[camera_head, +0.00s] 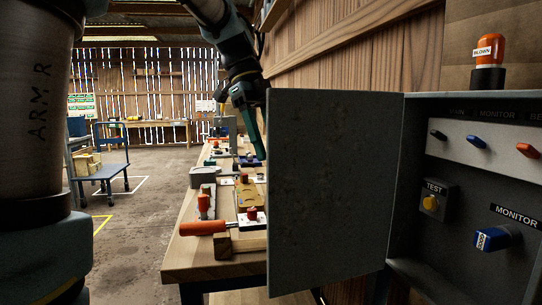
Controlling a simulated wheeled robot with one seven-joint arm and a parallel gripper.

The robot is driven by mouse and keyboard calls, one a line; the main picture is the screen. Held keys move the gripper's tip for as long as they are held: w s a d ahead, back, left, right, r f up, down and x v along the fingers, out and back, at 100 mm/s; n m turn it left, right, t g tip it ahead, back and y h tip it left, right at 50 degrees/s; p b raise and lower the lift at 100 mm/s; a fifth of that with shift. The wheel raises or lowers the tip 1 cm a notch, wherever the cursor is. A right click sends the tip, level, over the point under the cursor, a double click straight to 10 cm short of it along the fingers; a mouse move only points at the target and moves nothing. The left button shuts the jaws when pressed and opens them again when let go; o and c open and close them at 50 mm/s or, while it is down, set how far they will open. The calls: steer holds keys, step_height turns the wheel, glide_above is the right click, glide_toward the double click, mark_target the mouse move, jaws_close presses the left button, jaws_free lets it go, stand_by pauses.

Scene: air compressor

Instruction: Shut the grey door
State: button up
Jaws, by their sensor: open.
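The grey door (330,190) is a flat panel that stands wide open, hinged on the left side of a grey control box (410,250) at the right. Inside the box are labelled switches, a yellow TEST button (430,203) and a blue knob (494,238) by a MONITOR label. My gripper (256,140) is beyond the door's free left edge, pointing down over the workbench. Its jaws look open and hold nothing that I can see. The door hides part of the gripper, and I cannot tell whether they touch.
A wooden workbench (190,255) with tools and small red-topped parts runs along the wall behind the door. An orange lamp (488,50) labelled BLOWN sits on top of the box. A blue cart (107,168) stands on open floor at the left.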

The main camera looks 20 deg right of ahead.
steer(key=shift+x, duration=1.3)
steer(key=shift+c, duration=0.4)
jaws_close()
